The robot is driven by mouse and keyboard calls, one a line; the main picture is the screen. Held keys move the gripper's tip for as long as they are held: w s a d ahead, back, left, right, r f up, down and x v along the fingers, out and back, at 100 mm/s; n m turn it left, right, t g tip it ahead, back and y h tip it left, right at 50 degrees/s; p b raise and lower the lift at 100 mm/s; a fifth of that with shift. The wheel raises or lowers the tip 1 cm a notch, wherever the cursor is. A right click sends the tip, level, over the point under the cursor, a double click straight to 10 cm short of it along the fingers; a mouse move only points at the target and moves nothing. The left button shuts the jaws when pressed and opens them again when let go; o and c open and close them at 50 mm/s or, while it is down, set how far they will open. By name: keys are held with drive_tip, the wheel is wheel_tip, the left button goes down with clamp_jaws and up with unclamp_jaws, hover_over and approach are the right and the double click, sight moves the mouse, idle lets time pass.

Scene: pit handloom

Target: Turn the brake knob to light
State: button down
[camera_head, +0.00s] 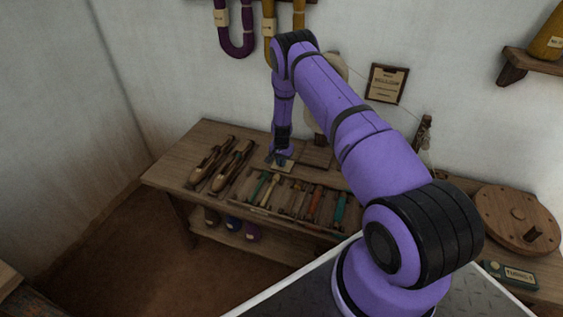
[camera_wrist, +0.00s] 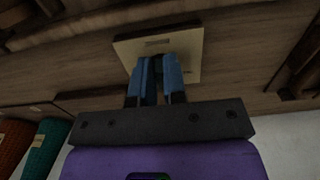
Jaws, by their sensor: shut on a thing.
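My gripper (camera_wrist: 159,68) points down at a small pale plate (camera_wrist: 195,50) on the wooden bench. Its two blue fingers are closed around a small dark knob (camera_wrist: 157,66) at the plate's middle. The fingers hide most of the knob, so I cannot tell which way it points. The plate bears a small label (camera_wrist: 157,42), too blurred to read. In the head view my gripper (camera_head: 279,160) is at the same pale plate (camera_head: 287,168), at the back of the bench, and the knob is hidden there.
Two wooden shuttles (camera_head: 209,164) lie left of the plate on the bench (camera_head: 170,176). A tray of several coloured bobbins (camera_head: 313,205) is just in front. A round wooden wheel (camera_head: 500,212) is far right. A framed notice (camera_head: 387,83) hangs on the wall behind.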

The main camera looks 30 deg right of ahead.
drive_tip(key=c, duration=1.2)
unclamp_jaws()
drive_tip(key=shift+r, duration=0.15)
wheel_tip(320, 180, up, 10)
drive_tip(key=shift+r, duration=0.25)
